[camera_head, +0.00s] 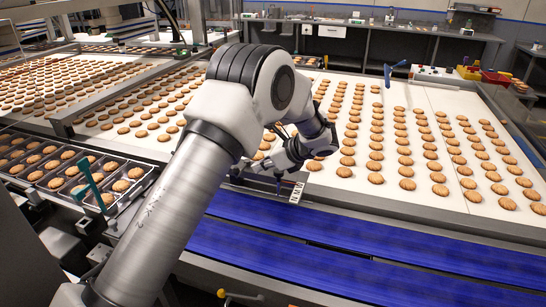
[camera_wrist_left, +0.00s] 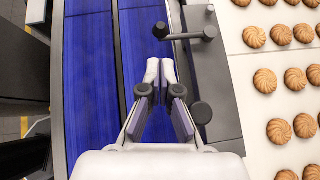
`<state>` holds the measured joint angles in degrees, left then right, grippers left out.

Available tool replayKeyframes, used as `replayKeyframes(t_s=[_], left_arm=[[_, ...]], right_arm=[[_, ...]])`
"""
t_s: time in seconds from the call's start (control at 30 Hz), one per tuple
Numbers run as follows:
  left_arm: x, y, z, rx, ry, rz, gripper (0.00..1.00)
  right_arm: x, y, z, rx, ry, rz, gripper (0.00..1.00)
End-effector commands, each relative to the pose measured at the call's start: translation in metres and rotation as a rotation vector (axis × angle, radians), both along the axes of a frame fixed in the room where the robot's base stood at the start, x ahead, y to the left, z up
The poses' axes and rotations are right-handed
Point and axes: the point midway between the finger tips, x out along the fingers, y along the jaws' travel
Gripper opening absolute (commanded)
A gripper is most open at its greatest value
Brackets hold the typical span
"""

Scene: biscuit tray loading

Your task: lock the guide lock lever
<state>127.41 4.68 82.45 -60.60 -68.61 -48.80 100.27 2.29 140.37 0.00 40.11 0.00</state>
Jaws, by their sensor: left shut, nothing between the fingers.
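A metal lever arm with a black knob (camera_wrist_left: 162,29) lies across the edge of the blue belt in the left wrist view. My right gripper is not in view.
A second dark knob (camera_wrist_left: 201,112) stands on the rail right of the gripper. Blue belts (camera_head: 370,245) run along the front. Rows of biscuits (camera_head: 407,171) cover the white conveyor behind. Trays of biscuits (camera_head: 75,171) stand at left, and a yellow-handled lever (camera_head: 240,296) is at the bottom.

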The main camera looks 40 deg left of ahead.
Motion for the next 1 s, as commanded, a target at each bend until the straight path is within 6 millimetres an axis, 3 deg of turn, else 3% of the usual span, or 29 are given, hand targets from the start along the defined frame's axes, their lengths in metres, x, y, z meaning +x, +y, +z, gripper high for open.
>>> replayKeyframes(t_s=[0.3,0.8,1.0], left_arm=[[-0.007,0.045,-0.024,-0.001,0.000,0.001,0.00],[-0.008,0.052,-0.027,-0.001,0.000,-0.004,0.00],[-0.010,0.073,-0.027,-0.003,-0.002,-0.034,0.00]], right_arm=[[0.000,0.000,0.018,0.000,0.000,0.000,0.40],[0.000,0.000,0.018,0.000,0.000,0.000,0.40],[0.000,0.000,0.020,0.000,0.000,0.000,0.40]])
